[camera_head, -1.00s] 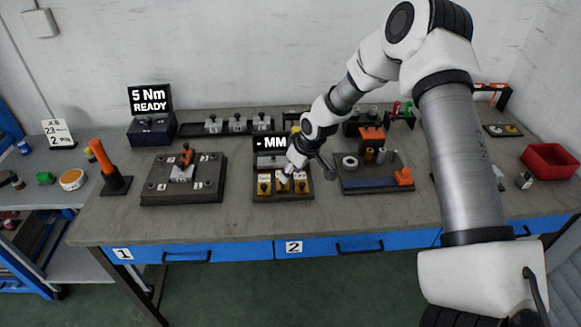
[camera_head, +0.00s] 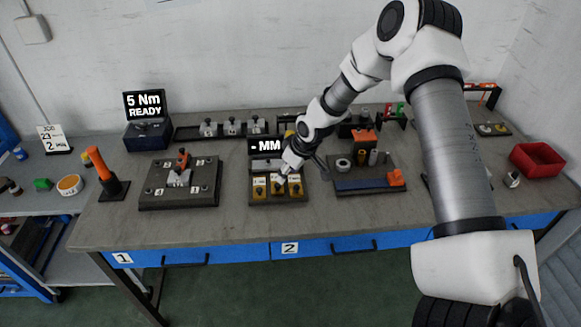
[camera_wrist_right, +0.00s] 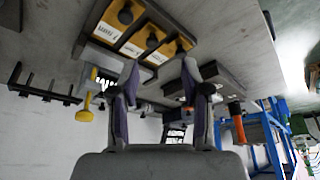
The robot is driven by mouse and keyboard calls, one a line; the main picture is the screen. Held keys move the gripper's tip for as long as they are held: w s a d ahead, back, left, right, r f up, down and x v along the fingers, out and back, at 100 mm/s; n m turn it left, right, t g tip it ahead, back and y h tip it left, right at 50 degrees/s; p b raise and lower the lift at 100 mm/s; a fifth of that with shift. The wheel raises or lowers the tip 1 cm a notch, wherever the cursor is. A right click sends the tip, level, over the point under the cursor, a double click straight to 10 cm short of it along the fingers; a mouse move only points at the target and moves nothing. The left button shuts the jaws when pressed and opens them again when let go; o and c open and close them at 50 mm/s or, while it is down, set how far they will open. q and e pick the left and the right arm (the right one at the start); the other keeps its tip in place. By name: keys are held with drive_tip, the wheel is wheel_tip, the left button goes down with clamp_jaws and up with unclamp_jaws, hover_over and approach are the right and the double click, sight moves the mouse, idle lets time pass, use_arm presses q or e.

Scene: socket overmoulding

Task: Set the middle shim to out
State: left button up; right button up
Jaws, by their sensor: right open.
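The shim block (camera_head: 279,202) is a dark base holding three yellow shims with black knobs. The middle shim (camera_head: 277,188) lies between the left shim (camera_head: 259,189) and the right shim (camera_head: 295,187). In the right wrist view the middle shim (camera_wrist_right: 147,38) shows its black knob and a printed label. My right gripper (camera_head: 285,174) is just behind and above the shims. In the wrist view it is open and empty (camera_wrist_right: 160,74), its fingers apart, with the shims beyond the fingertips. My left gripper is not in view.
A display reading "- MM" (camera_head: 265,147) stands behind the shim block. A fixture plate (camera_head: 206,196) is to the left, and a blue-fronted tray (camera_head: 360,186) to the right. The table front is clear. A red bin (camera_head: 538,160) is at far right.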

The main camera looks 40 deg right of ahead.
drive_tip(key=v, duration=1.1)
drive_tip(key=shift+s+r, duration=0.2)
drive_tip(key=shift+r, duration=0.15)
